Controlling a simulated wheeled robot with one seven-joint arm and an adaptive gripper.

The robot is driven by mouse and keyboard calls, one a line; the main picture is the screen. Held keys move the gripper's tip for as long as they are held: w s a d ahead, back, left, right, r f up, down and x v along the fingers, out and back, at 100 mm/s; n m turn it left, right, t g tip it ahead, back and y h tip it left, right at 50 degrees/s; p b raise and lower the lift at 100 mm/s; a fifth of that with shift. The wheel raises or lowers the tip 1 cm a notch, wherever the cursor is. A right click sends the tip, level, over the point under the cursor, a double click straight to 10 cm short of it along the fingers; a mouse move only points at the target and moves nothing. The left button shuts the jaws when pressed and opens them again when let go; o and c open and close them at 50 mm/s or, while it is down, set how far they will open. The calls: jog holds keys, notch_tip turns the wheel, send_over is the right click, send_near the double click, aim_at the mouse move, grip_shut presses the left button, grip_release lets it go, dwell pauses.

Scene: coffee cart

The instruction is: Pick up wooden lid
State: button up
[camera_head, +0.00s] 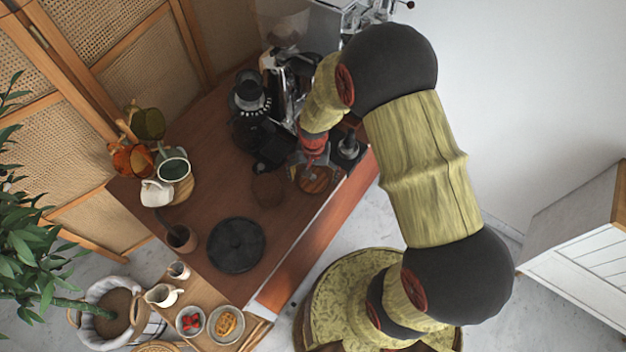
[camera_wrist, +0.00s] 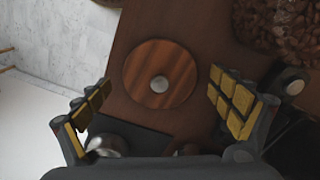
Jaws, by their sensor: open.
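The wooden lid (camera_wrist: 146,62) is a round, dark-brown striped disc with a pale round knob at its centre. In the wrist view it lies flat on the brown cart top, between and beyond my open fingers. My gripper (camera_wrist: 159,82) has its padded fingers spread wide, one on each side of the knob, holding nothing. In the head view my gripper (camera_head: 313,164) points down over the lid (camera_head: 316,184), near the cart's right edge, and partly hides it. I cannot tell the exact height between fingertips and lid.
A clear container of dark beans (camera_wrist: 290,22) stands close to the lid; it also shows in the head view (camera_head: 268,187). A black grinder (camera_head: 248,100) and espresso machine stand behind. A black round tray (camera_head: 236,245) lies in front. Cups (camera_head: 174,168) stand at the left.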

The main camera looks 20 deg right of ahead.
jog(key=shift+c, duration=0.4)
jog(key=c, duration=1.1)
jog(key=shift+c, duration=0.3)
